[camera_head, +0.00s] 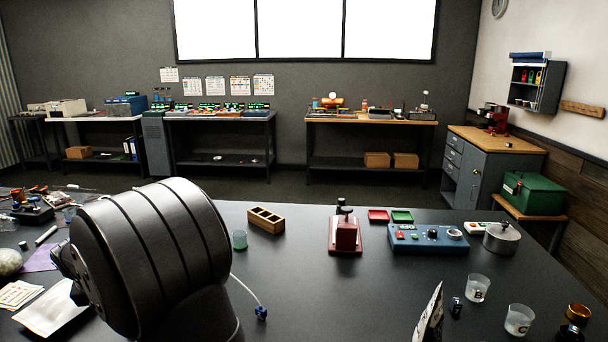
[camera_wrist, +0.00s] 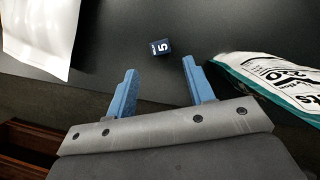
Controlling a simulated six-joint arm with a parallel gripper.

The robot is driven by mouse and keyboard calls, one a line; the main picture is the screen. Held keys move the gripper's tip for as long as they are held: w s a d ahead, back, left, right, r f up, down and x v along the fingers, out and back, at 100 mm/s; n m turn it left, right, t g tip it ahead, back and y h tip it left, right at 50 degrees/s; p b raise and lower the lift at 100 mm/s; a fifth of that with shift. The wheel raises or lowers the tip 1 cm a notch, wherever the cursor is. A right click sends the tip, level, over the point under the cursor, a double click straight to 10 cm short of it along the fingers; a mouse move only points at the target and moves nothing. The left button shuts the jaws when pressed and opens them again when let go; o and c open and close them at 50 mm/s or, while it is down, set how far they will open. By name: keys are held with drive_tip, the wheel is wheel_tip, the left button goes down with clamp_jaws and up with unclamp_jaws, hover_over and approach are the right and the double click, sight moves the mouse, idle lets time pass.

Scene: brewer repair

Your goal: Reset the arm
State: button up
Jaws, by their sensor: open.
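My gripper (camera_wrist: 160,88) shows in the wrist view with its two blue fingers spread apart and nothing between them. A small dark cube marked 5 (camera_wrist: 161,47) lies on the dark table beyond the fingertips, apart from them. In the head view my arm fills the left foreground, and my gripper cannot be made out there.
The wrist view shows a white packet (camera_wrist: 42,30) at left and a printed bag (camera_wrist: 270,80) close to the right finger. In the head view, a red device (camera_head: 345,236), a blue control box (camera_head: 428,239), a lidded pot (camera_head: 501,238) and cups (camera_head: 477,289) stand at right.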

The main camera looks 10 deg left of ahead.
drive_tip(key=x, duration=0.8)
drive_tip(key=shift+f, duration=0.35)
wheel_tip(320, 180, up, 18)
drive_tip(key=w+d+f+m+h, duration=0.2)
drive_tip(key=w+d+m, duration=0.4)
drive_tip(key=w+d, duration=1.15)
drive_tip(key=w+d+f+m+g+h, duration=0.1)
drive_tip(key=d+m, duration=0.4)
drive_tip(key=d, duration=1.6)
drive_tip(key=w+d+f+m+h, duration=0.2)
drive_tip(key=d+m, duration=0.2)
drive_tip(key=d, duration=1.8)
drive_tip(key=shift+w+f+m+g, duration=0.25)
drive_tip(key=shift+f+m+g, duration=0.05)
drive_tip(key=shift+m+g, duration=0.1)
